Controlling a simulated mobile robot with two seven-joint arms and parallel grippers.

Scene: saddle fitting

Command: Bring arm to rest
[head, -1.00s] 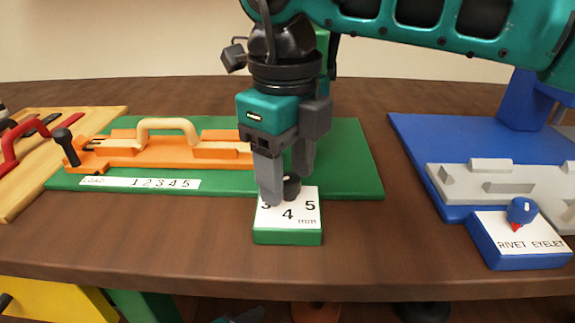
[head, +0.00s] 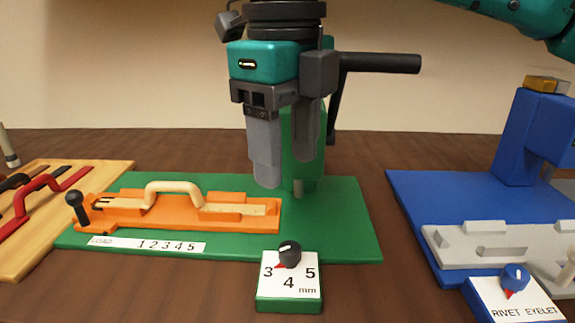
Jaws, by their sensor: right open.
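My right gripper (head: 286,172) is open and empty, pointing down. It is raised in front of the green press column (head: 300,150), above the green base plate (head: 340,225). Below and nearer lies the green dial block (head: 290,304) with a white face marked 3, 4, 5 mm. Its black knob (head: 289,252) stands free of the fingers, and its red pointer is toward the 3. My left gripper is not in view.
An orange fixture (head: 180,215) with a cream handle sits on the green plate. At right stands a blue press (head: 535,135) with a grey fixture and a RIVET/EYELET dial (head: 514,277). At left is a wooden board (head: 50,230) with a red handle. The table front near the dial is clear.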

